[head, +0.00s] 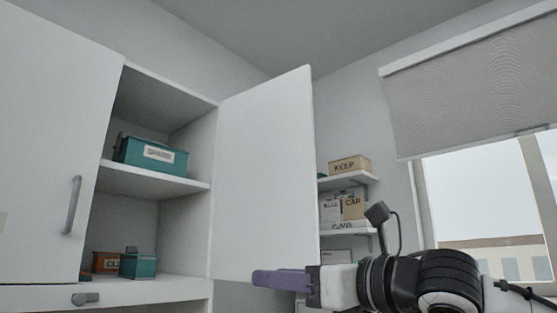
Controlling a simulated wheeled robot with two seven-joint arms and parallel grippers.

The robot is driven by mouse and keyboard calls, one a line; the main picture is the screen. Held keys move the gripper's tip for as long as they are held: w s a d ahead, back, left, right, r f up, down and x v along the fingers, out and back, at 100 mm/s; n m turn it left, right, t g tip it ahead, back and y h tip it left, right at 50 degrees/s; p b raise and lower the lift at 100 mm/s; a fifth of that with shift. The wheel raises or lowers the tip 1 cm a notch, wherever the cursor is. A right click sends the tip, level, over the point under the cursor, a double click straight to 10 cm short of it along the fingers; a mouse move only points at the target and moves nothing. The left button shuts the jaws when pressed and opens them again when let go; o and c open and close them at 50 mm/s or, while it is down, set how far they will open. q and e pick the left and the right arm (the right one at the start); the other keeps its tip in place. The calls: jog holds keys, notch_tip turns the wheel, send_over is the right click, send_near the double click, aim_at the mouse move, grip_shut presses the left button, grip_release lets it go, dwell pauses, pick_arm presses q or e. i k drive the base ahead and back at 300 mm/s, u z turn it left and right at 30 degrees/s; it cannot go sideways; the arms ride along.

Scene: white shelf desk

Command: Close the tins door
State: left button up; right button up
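The white cabinet door (265,175) stands swung open on the right of an open compartment. That compartment holds a teal labelled box (150,155) on its upper shelf, and a small teal tin (138,265) and a brown tin (106,262) below. My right gripper (268,279) has purple fingers pointing left, in front of the door's lower edge in the picture. I cannot tell whether they touch the door. The fingers overlap from this side, so their opening is unclear. My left gripper is out of view.
Another white door (45,140) with a grey handle (72,205) covers the left side of the cabinet. A grey knob (85,299) is on the front below. Wall shelves with labelled boxes (349,165) stand behind the open door. A window with a blind (470,85) is at right.

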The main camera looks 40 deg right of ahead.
aim_at(266, 218)
jog(key=z, duration=2.2)
jog(key=i, duration=2.85)
jog(key=u, duration=2.9)
